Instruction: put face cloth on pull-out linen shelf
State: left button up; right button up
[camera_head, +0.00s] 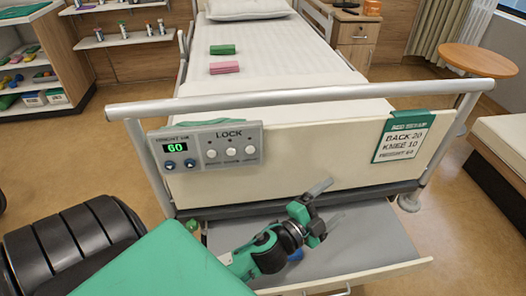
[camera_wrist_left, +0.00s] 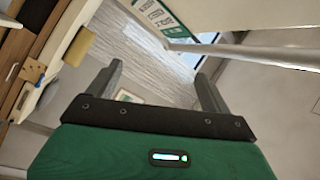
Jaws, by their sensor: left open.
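The pull-out linen shelf (camera_head: 365,240) is a grey panel extended below the bed's footboard. My left gripper (camera_head: 326,205) is over the shelf, in front of the footboard. Its fingers stand apart with nothing between them, as the left wrist view (camera_wrist_left: 160,85) also shows. A small blue item (camera_head: 296,255) shows beside my left wrist at the shelf, mostly hidden; I cannot tell whether it is the face cloth. A green folded cloth (camera_head: 222,49) and a pink folded cloth (camera_head: 224,68) lie apart on the bed. My right gripper is not in view.
The footboard (camera_head: 310,150) with its rail (camera_head: 300,98) and control panel (camera_head: 205,147) stands between the shelf and the mattress (camera_head: 285,50). A bedside cabinet (camera_head: 354,38) is at the back. A round table (camera_head: 478,58) stands at right. Floor is clear right of the bed.

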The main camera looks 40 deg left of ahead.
pick_arm(q)
jog(key=s+a+f+n+g+y, duration=0.3)
jog(key=a+f+n+g+y, duration=0.15)
jog(key=f+n, duration=0.2)
jog(key=s+f+n+g, duration=0.1)
jog(key=s+f+g, duration=0.2)
jog(key=s, duration=0.3)
jog(key=s+f+n+g+h, duration=0.1)
jog(key=s+f+n+g, duration=0.1)
jog(key=s+f+g, duration=0.2)
jog(key=s+d+f+n+g, duration=0.1)
jog(key=s+f+n+g, duration=0.1)
jog(key=s+f, duration=0.5)
jog(key=shift+s+f+n+g, duration=0.2)
jog(key=shift+s+g, duration=0.25)
jog(key=shift+g, duration=0.4)
